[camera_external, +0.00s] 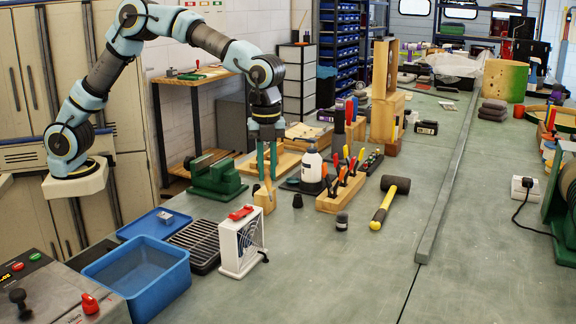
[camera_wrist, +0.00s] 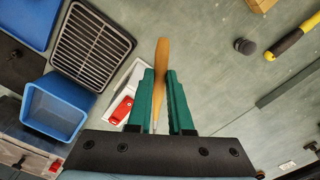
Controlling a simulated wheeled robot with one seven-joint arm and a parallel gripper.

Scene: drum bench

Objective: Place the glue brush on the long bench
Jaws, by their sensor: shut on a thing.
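My gripper (camera_external: 267,176) hangs over the bench with its two green fingers pointing down. In the wrist view the fingers (camera_wrist: 160,88) are closed on a slim brown wooden handle, which I take for the glue brush (camera_wrist: 162,57). The handle sticks out past the fingertips; its bristles are not clear to me. In the external view the fingers mostly hide the brush, and a small wooden block (camera_external: 264,201) shows right at the fingertips. I cannot tell whether the brush touches it. The long bench (camera_external: 330,275) is the grey-green top below.
A white fan-like unit (camera_external: 240,243), a black rack (camera_external: 202,243) and a blue tub (camera_external: 135,272) stand front left. The bench's front middle is clear.

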